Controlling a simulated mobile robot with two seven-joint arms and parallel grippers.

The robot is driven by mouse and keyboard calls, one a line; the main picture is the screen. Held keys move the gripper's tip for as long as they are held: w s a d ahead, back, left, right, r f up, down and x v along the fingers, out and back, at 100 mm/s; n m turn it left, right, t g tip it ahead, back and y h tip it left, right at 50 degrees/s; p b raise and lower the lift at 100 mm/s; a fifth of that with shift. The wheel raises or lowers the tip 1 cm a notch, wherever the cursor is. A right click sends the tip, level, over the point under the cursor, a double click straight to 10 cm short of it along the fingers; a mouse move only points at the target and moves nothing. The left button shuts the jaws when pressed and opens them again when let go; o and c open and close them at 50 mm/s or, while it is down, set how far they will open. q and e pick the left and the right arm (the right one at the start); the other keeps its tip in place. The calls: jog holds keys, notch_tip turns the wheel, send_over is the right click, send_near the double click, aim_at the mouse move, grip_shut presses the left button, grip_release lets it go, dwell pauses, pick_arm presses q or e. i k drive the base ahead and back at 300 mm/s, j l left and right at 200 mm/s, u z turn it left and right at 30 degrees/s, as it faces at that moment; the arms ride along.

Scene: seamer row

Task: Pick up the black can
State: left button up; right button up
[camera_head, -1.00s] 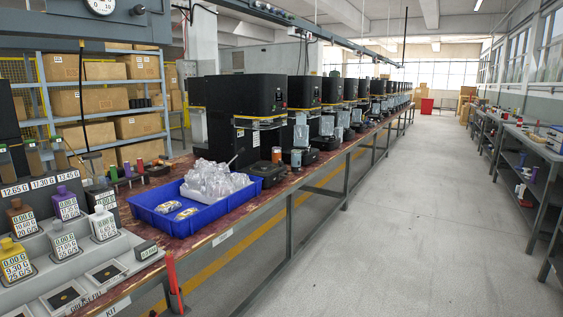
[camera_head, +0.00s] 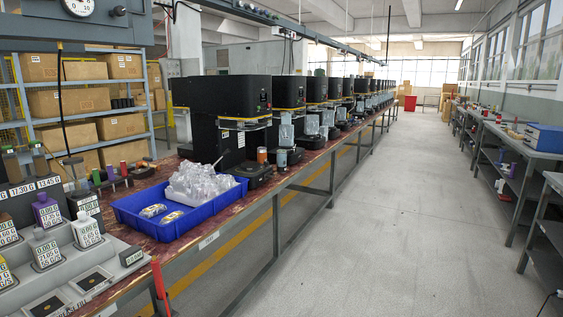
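I cannot single out the black can with certainty. Neither of my grippers shows in the head view.
A blue tray (camera_head: 150,229) of clear plastic packs sits on the long bench. Black machines (camera_head: 243,95) line the bench into the distance. Weighing stations with labelled bottles fill the left front. The grey aisle floor (camera_head: 400,230) is clear. Another bench (camera_head: 545,153) runs along the right.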

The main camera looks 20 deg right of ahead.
aim_at(282, 167)
jog(key=i+l+z, duration=0.6)
jog(key=i, duration=0.35)
jog(key=i+l+z, duration=0.25)
jog(key=i, duration=0.25)
jog(key=i+z, duration=0.3)
jog(key=i, duration=1.75)
jog(key=i+l+u, duration=0.1)
jog(key=i+u, duration=0.35)
jog(key=i+l+u, duration=0.25)
jog(key=i+u, duration=0.2)
jog(key=i+l+u, duration=0.45)
